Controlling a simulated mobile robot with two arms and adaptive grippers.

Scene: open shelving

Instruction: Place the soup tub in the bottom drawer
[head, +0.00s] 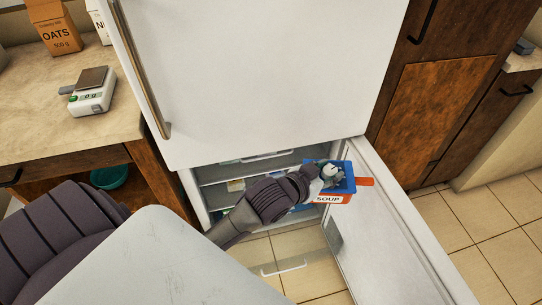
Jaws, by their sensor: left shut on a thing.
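The soup tub (349,186) is blue with an orange band, a white SOUP label and an orange tab sticking out to the right. My left gripper (329,174) is shut on it, over its top. The tub is at the opening of the lower compartment, close to the open door, and appears held up. A clear bottom drawer (284,268) with a pale handle shows below my left arm, seemingly pulled out; floor tiles show through it. My forearm hides part of the drawer and compartment. My right gripper is out of view.
The lower fridge door (394,235) stands open to the right. The upper door (260,75) is closed. Shelves (225,172) inside hold some items. A counter at left carries a scale (92,93) and an oats box (55,27). The tiled floor at right is clear.

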